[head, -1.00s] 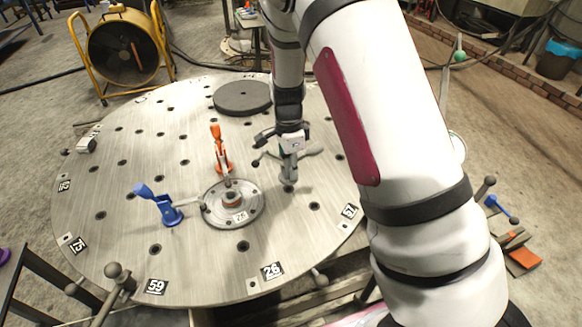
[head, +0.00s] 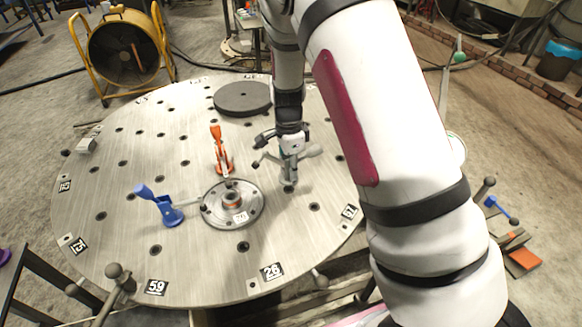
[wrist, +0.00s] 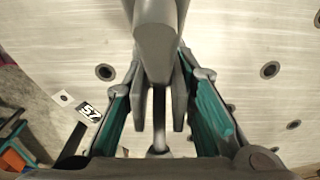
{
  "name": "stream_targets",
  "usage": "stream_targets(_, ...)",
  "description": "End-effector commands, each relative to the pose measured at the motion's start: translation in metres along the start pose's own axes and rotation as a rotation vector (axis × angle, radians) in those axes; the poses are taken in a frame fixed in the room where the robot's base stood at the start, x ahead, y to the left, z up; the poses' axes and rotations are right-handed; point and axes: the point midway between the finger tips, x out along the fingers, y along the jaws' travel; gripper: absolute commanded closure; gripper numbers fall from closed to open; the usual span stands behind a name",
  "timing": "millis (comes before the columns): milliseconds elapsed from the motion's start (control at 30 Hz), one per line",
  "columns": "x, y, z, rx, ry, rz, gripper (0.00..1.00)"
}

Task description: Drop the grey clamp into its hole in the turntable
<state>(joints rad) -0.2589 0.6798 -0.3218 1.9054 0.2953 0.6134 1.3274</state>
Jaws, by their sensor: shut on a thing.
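The grey clamp (head: 289,176) is upright over the round steel turntable (head: 120,235), just right of the central hub. My gripper (head: 290,153) is shut on it from above. In the wrist view the clamp (wrist: 156,45) fills the top middle, and its stem runs down between my gripper's teal-lined fingers (wrist: 160,110). The clamp's foot is at or just above the plate. I cannot tell whether it sits in a hole, as the clamp and fingers hide that spot.
An orange clamp (head: 221,150) and a blue clamp (head: 160,205) stand around the flanged hub (head: 245,216). A dark disc (head: 243,98) lies at the back of the turntable. Several open holes, such as one at front right (head: 314,207), dot the plate.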

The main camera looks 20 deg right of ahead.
Motion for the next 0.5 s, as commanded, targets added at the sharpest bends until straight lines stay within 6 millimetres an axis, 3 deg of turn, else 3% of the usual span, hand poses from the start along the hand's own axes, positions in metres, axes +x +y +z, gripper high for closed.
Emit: stream_targets(500, 0.013, -0.001, 0.000, 0.000, 0.000, -0.001, 1.00)
